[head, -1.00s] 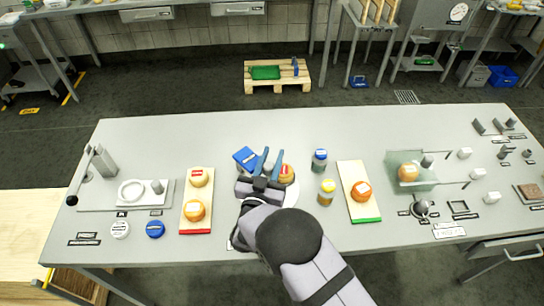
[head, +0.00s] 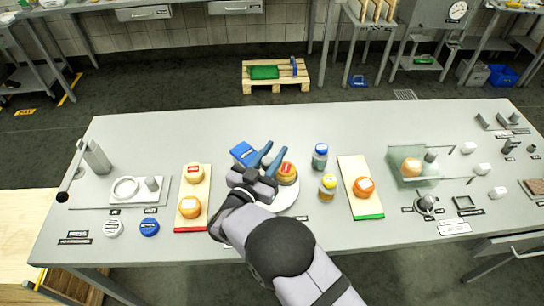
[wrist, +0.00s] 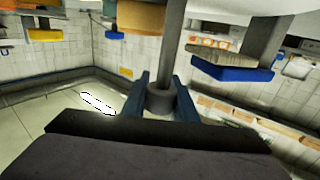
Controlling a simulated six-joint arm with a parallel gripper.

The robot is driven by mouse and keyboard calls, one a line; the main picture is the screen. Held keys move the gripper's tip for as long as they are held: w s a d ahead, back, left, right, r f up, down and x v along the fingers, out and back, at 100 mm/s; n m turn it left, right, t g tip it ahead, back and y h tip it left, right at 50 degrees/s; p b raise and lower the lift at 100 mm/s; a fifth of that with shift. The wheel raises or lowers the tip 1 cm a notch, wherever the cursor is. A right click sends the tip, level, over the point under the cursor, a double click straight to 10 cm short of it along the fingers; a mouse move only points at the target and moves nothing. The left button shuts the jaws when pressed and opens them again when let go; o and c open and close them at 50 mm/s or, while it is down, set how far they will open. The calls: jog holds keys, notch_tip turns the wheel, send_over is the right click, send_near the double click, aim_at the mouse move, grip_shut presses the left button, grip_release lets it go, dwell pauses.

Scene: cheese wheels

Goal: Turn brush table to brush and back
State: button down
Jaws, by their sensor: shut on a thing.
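The brush table is a pale round turntable (head: 286,209), partly hidden by my arm. An orange-brown cheese wheel with a red label (head: 287,173) stands at its far side. A blue block (head: 243,153), perhaps the brush, lies just left of my gripper. In the wrist view a blue block with a grey layer (wrist: 232,62) hangs at the upper right. My gripper (head: 268,160) has blue fingers pointing up-right, beside the cheese wheel. In the wrist view my gripper (wrist: 160,98) is shut on a grey round knob (wrist: 161,99) with a post.
A red-edged board (head: 193,229) with two cheeses stands left, a green-edged board (head: 368,216) with one cheese right. Two jars, blue-capped (head: 320,156) and yellow-capped (head: 327,187), stand close right of the turntable. A press fixture (head: 135,190) is at far left. The table's far strip is clear.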

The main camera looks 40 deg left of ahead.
aim_at(262, 165)
jog(key=shift+d+f+m+h+b, duration=0.1)
jog(key=shift+d+m+h+b, duration=0.1)
jog(key=shift+m+h+b, duration=0.65)
jog(key=shift+d+f+m+h+b, duration=0.15)
jog(key=shift+m+h+b, duration=0.25)
jog(key=shift+h+b, duration=0.7)
jog(key=shift+d+r+m+h+b, duration=0.1)
jog(key=shift+d+m+h+b, duration=0.1)
jog(key=shift+m+h+b, duration=0.6)
jog(key=shift+d+m+h+b, duration=0.2)
jog(key=shift+m+h+b, duration=0.05)
jog(key=shift+h+b, duration=0.65)
jog(key=shift+d+r+h+b, duration=0.1)
jog(key=shift+r+h+b, duration=0.15)
jog(key=shift+b, duration=0.1)
jog(key=c, duration=1.4)
grip_release()
jog(key=shift+f, duration=0.1)
jog(key=shift+b+v, duration=1.05)
jog(key=shift+v, duration=2.6)
